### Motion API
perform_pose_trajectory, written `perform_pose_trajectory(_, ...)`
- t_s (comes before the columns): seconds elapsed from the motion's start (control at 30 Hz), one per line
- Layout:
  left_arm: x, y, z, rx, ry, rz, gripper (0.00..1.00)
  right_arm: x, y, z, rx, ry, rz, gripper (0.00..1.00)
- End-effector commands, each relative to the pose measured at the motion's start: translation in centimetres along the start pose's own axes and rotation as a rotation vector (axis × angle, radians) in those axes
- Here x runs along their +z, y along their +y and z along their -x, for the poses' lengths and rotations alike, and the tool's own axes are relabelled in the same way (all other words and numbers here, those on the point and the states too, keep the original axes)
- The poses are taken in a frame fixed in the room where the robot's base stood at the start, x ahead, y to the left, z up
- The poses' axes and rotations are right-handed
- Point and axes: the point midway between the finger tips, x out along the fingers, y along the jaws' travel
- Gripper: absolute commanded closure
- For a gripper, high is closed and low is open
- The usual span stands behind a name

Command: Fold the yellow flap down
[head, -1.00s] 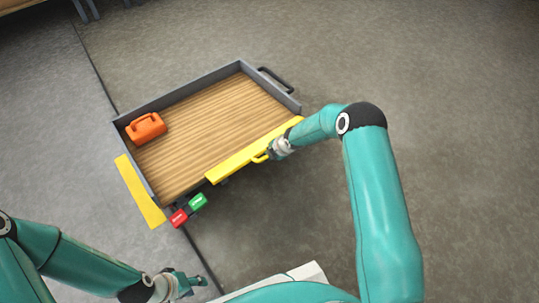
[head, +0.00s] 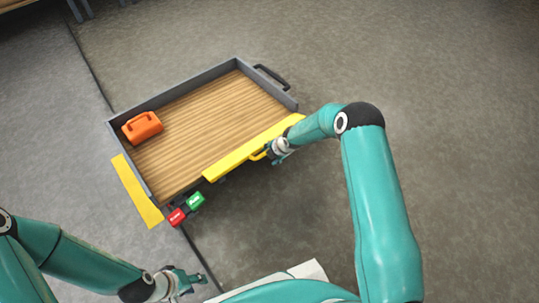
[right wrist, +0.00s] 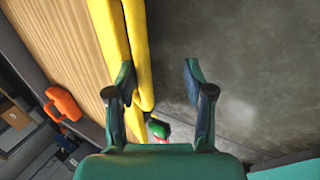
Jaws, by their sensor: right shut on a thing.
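The yellow flap (head: 238,157) is a long bar along the near right side of a grey-walled, wood-floored tray (head: 205,65). In the right wrist view the flap (right wrist: 113,45) runs down past my left-hand finger. A small yellow handle (head: 259,155) juts from the flap. My right gripper (head: 276,151) is at this handle and shut on it; in the right wrist view its fingers (right wrist: 160,85) stand apart, and the grip itself is hard to make out. My left gripper (head: 193,281) is low in the head view, away from the tray, open and empty.
An orange block with a handle (head: 142,126) sits in the tray's left corner. Red (head: 177,217) and green (head: 196,202) blocks are at the near corner. Another yellow strip (head: 138,190) lies along the left side. A black handle (head: 272,77) is at the far right. Floor around is clear.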

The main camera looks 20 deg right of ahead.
Motion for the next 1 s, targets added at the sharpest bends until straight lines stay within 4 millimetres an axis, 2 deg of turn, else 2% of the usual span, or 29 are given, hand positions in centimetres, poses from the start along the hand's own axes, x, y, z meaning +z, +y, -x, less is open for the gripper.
perform_pose_trajectory(0.03,0.0,0.0,0.0,0.0,0.0,0.0,0.6,-0.3,-0.8,-0.1,-0.019,0.008,0.001,0.59)
perform_pose_trajectory(0.17,0.0,0.0,0.0,0.0,0.0,0.0,0.6,-0.3,-0.6,1.1,-0.016,0.006,0.002,0.59)
perform_pose_trajectory(0.27,0.0,0.0,0.1,0.0,0.0,0.0,0.6,-0.2,-0.5,2.6,-0.013,0.004,0.002,0.59)
perform_pose_trajectory(0.5,0.0,0.0,0.0,0.0,0.0,0.0,0.6,-0.2,-0.3,7.7,-0.003,0.001,0.002,0.59)
perform_pose_trajectory(0.7,0.0,0.0,0.0,0.0,0.0,0.0,0.6,-0.2,-0.3,10.8,-0.002,0.0,0.001,0.59)
perform_pose_trajectory(0.83,0.0,0.0,0.0,0.0,0.0,0.0,0.6,-0.2,-0.4,11.8,-0.002,0.001,0.001,0.59)
perform_pose_trajectory(1.0,0.0,0.0,0.0,0.0,0.0,0.0,0.6,-0.2,-0.4,12.0,-0.002,0.001,0.001,0.59)
